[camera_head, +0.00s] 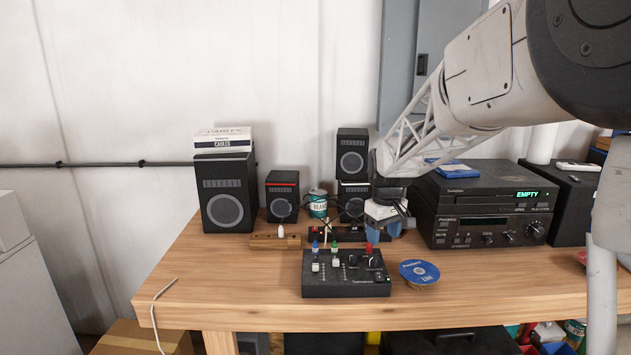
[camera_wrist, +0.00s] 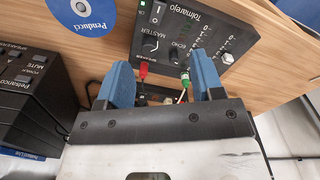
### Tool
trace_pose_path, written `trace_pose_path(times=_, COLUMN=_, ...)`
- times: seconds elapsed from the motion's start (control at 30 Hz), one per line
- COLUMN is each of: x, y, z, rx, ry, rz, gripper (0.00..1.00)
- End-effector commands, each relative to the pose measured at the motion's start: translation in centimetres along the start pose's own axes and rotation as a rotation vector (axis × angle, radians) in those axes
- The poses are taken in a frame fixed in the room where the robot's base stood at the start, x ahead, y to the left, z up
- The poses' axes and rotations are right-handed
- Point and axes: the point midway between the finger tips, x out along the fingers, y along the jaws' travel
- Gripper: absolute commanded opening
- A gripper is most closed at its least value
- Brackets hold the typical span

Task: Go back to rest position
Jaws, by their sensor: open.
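My gripper (camera_head: 384,232) hangs over the back right of the black mixer (camera_head: 345,287), with its blue fingers spread apart. In the wrist view the fingers (camera_wrist: 161,72) are wide open with nothing clamped between them. A red plug (camera_wrist: 143,69) and a green plug (camera_wrist: 185,77) show between and beyond the fingers, at the mixer's (camera_wrist: 185,38) rear edge. In the head view a blue plug (camera_head: 315,247) also stands at that edge. Whether a finger touches the red plug cannot be told.
A blue disc (camera_head: 419,271) lies right of the mixer. A stereo stack (camera_head: 485,212) stands close at the right. Speakers (camera_head: 228,195) and a can (camera_head: 317,204) stand behind. A wooden block (camera_head: 275,242) holds a white plug.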

Motion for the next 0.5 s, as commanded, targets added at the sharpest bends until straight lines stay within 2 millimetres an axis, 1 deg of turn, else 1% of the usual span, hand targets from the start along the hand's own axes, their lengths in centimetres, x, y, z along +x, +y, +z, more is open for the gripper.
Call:
trace_pose_path(times=0.03, x=-0.8, y=-0.6, z=1.2, rx=0.014, ry=0.007, rz=0.004, gripper=0.61)
trace_pose_path(times=0.1, x=-1.7, y=-1.4, z=2.8, rx=0.037, ry=0.015, rz=0.008, gripper=0.61)
trace_pose_path(times=0.3, x=-3.7, y=-3.8, z=7.4, rx=0.102, ry=0.035, rz=0.019, gripper=0.61)
trace_pose_path(times=0.5, x=-5.2, y=-6.2, z=12.0, rx=0.167, ry=0.057, rz=0.028, gripper=0.61)
